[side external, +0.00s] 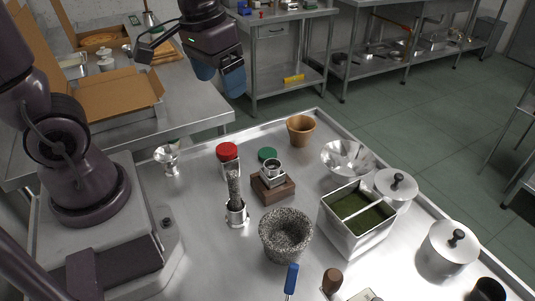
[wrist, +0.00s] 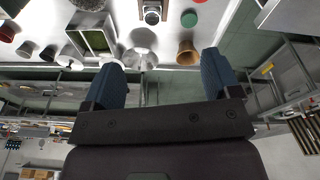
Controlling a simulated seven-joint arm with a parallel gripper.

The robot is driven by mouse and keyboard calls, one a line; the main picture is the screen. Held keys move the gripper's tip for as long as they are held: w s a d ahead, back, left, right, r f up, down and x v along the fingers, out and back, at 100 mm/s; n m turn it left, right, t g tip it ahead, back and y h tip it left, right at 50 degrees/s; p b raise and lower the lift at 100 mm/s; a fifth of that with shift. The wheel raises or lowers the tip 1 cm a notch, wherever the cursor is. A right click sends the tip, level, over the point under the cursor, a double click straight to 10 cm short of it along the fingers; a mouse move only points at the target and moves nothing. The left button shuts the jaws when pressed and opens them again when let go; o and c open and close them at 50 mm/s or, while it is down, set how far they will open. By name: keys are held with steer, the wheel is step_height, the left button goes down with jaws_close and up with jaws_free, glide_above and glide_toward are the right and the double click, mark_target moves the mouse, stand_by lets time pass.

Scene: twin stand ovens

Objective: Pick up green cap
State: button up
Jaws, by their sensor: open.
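The green cap (side external: 267,154) is a small round disc lying on the steel table (side external: 200,200), between the red-lidded jar (side external: 228,153) and the terracotta pot. In the wrist view the green cap (wrist: 189,19) shows near the top, right of centre. My gripper (side external: 219,77) is high above the table's far side, well apart from the cap. Its two blue fingers are spread with nothing between them, and they also show in the wrist view (wrist: 163,72).
Near the cap stand a wooden block with a metal cup (side external: 272,186), a terracotta pot (side external: 301,129) and a steel bowl (side external: 346,158). A granite mortar (side external: 286,235), a green-filled metal container (side external: 355,220) and lidded pots (side external: 447,248) stand nearer. Open cardboard boxes (side external: 115,95) lie behind, left.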

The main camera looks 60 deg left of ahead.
steer(key=w+a+f+n+g, duration=0.2)
steer(key=w+a+f+n, duration=0.25)
steer(key=w+f, duration=0.2)
steer(key=n, duration=1.4)
glide_above(266, 152)
step_height(266, 152, down, 10)
steer(key=f, duration=0.7)
steer(key=shift+d+f, duration=0.2)
steer(key=f, duration=0.5)
steer(key=shift+w+a+f, duration=0.1)
steer(key=shift+a, duration=0.1)
steer(key=c, duration=1.1)
steer(key=shift+o, duration=0.2)
